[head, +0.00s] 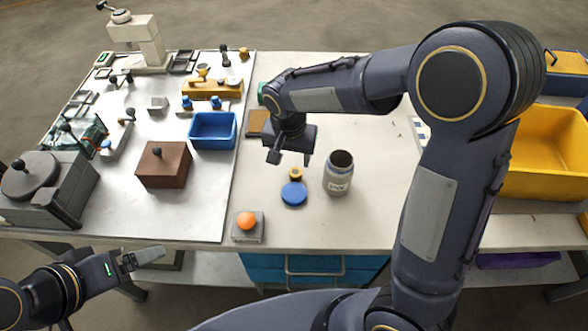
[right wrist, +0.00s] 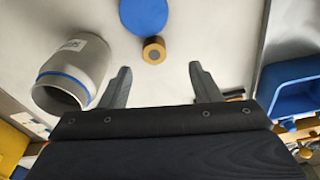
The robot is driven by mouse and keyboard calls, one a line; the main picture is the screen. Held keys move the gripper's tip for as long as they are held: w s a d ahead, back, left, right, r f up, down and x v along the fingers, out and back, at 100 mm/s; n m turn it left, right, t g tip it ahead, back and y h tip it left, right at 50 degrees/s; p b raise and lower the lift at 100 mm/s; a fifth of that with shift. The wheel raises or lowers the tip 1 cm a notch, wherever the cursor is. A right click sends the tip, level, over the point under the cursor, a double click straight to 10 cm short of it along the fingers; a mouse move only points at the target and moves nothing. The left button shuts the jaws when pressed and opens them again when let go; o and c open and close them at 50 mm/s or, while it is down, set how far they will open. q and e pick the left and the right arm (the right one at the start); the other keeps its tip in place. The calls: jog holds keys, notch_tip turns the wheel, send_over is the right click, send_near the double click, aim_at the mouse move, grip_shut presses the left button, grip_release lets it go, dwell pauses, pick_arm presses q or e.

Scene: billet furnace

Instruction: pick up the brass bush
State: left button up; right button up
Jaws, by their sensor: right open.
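The brass bush (head: 295,174) is a small brass-coloured ring with a dark centre, on the pale table just behind a round blue disc (head: 293,194). In the right wrist view the bush (right wrist: 153,50) lies beyond the fingertips, between their lines, touching or nearly touching the blue disc (right wrist: 143,15). My right gripper (head: 290,159) is open and empty, above and slightly behind the bush. Both its fingers (right wrist: 160,68) show in the right wrist view. My left gripper (head: 145,256) is low at the left, off the table's front edge; its finger gap is not clear.
A grey jar (head: 338,180) stands just right of the bush; it also shows in the right wrist view (right wrist: 85,62). An orange button on a grey box (head: 249,226) is nearer the front edge. A blue bin (head: 213,131) and brown block (head: 163,166) stand left.

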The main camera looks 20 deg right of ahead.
aim_at(295, 172)
jog(key=f, duration=0.2)
jog(key=d+f, duration=0.1)
jog(key=f, duration=0.2)
jog(key=f+p, duration=0.1)
jog(key=f, duration=0.1)
jog(key=shift+w+d+f, duration=0.15)
jog(key=shift+w+f, duration=0.15)
jog(key=shift+w, duration=0.05)
jog(key=c, duration=1.2)
